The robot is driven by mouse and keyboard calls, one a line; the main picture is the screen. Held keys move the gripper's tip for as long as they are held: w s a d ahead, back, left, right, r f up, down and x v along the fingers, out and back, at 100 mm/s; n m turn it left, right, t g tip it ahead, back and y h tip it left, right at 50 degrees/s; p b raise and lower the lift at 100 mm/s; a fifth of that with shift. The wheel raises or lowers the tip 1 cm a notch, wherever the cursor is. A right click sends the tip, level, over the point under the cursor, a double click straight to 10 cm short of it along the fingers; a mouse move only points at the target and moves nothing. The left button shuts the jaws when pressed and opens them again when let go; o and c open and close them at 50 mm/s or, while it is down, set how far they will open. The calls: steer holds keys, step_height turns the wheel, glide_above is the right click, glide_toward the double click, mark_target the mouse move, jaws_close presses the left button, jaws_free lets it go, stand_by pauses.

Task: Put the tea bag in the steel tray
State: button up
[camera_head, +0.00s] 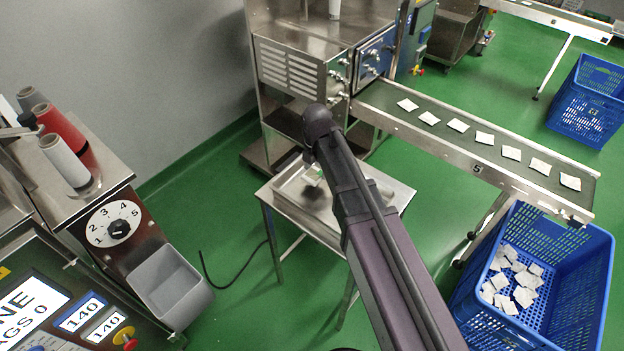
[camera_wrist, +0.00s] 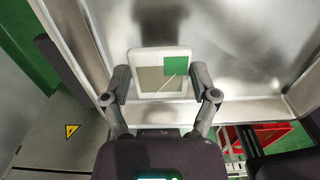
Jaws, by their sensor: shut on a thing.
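My gripper (camera_wrist: 164,84) is shut on a tea bag (camera_wrist: 148,79), a pale square with a white border and a green tag, gripped by its two side edges. The steel tray (camera_wrist: 235,40) lies behind and below the bag in the wrist view. In the head view the shallow steel tray (camera_head: 293,208) rests on a small stand, and the tea bag (camera_head: 313,176) shows as a small pale and green patch over its left part. My arm covers part of the tray there. I cannot tell whether the bag touches the tray floor.
A conveyor (camera_head: 450,125) with several white bags runs behind to the right, above a blue crate (camera_head: 590,255) holding more bags. A steel machine (camera_head: 290,65) stands behind the tray. A control panel with a grey bin (camera_head: 170,285) stands at the left. Green floor lies between.

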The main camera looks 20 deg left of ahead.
mark_target(316, 172)
steer(key=shift+f, duration=0.1)
steer(key=shift+f+b, duration=1.8)
steer(key=shift+b, duration=0.1)
steer(key=shift+f, duration=0.15)
steer(key=o, duration=0.5)
steer(key=shift+r, duration=0.25)
step_height(316, 172, up, 12)
steer(key=p, duration=1.2)
steer(key=shift+s, duration=0.1)
